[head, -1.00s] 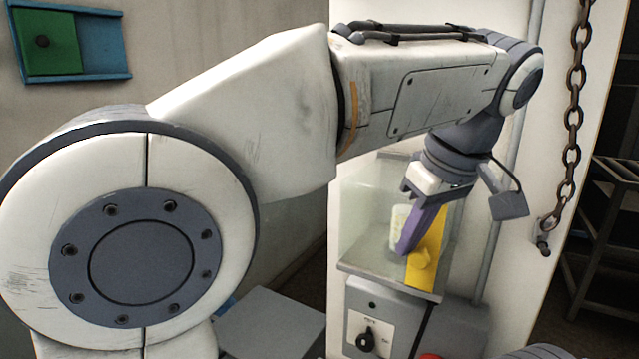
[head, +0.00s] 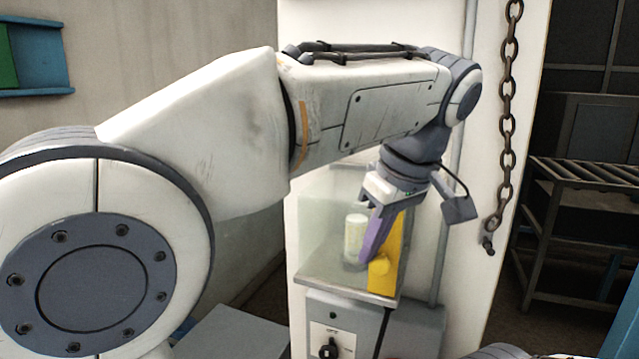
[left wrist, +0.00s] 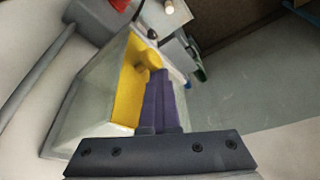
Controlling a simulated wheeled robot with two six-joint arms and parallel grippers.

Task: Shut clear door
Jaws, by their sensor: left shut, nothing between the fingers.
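A clear-walled box (head: 322,250) on the white wall has a yellow strip with a knob (head: 382,273) at its right side. I take the yellow strip as the clear door's edge; whether the door is open is hard to tell. A pale cylinder (head: 354,232) shows behind the clear pane. My left gripper (head: 367,258), with purple fingers, is shut and empty, pointing down just left of the yellow knob. In the left wrist view the fingers (left wrist: 160,85) lie close beside the yellow strip (left wrist: 130,85); contact is unclear. My right gripper is not in view.
A grey switch box with a black knob (head: 330,347) sits below the clear box. A chain (head: 507,120) hangs to the right, and a vertical pipe (head: 455,190) runs beside the box. A roller rack (head: 590,185) stands at far right. A blue-framed green panel (head: 35,55) is at upper left.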

